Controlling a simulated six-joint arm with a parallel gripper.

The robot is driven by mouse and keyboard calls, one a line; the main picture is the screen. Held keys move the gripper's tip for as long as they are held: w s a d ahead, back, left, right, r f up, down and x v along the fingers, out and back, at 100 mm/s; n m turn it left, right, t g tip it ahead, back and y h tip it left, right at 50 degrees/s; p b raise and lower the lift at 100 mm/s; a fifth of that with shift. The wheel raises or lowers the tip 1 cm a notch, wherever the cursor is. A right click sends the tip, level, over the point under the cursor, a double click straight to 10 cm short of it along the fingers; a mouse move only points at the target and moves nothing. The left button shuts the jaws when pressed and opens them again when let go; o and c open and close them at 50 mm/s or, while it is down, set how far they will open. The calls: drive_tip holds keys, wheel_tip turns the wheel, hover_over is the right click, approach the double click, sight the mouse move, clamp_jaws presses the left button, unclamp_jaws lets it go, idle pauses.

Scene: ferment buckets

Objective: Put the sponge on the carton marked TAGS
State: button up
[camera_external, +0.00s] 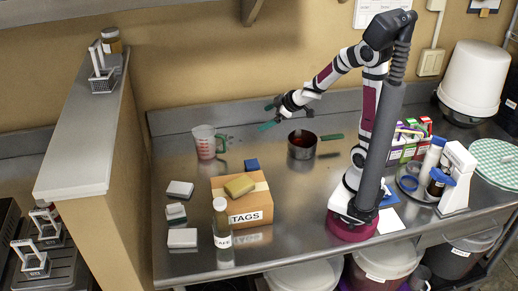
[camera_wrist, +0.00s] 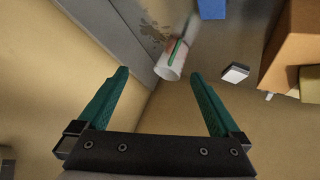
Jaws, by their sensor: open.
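The carton marked TAGS (camera_external: 258,199) stands on the steel counter left of my arm's base. The yellow sponge (camera_external: 239,186) lies flat on top of the carton, apart from my gripper. My gripper (camera_external: 270,115) is open and empty, raised above the back of the counter, behind and above the carton. In the wrist view its two green fingers (camera_wrist: 160,74) are spread wide with nothing between them. The carton (camera_wrist: 297,40) shows at the upper right of the wrist view, with a yellowish piece, likely the sponge (camera_wrist: 313,84), cut off at the edge.
A clear bottle (camera_external: 222,238) stands at the carton's front left corner. Several white blocks (camera_external: 180,189) lie left of it. A blue block (camera_external: 251,165), measuring jug (camera_external: 205,142) and saucepan (camera_external: 302,146) stand behind. A partition wall (camera_external: 100,130) bounds the left.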

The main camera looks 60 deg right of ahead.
drive_tip(key=s+r+m+g+h, duration=0.1)
drive_tip(key=s+m+g+h, duration=0.35)
drive_tip(key=s, duration=0.75)
drive_tip(key=s+a+m+g+y, duration=0.5)
drive_tip(key=s+a+m+y, duration=0.1)
drive_tip(key=s+a, duration=0.6)
drive_tip(key=shift+s+a+r+y, duration=0.35)
drive_tip(key=shift+s+a+r, duration=0.1)
drive_tip(key=shift+s, duration=0.45)
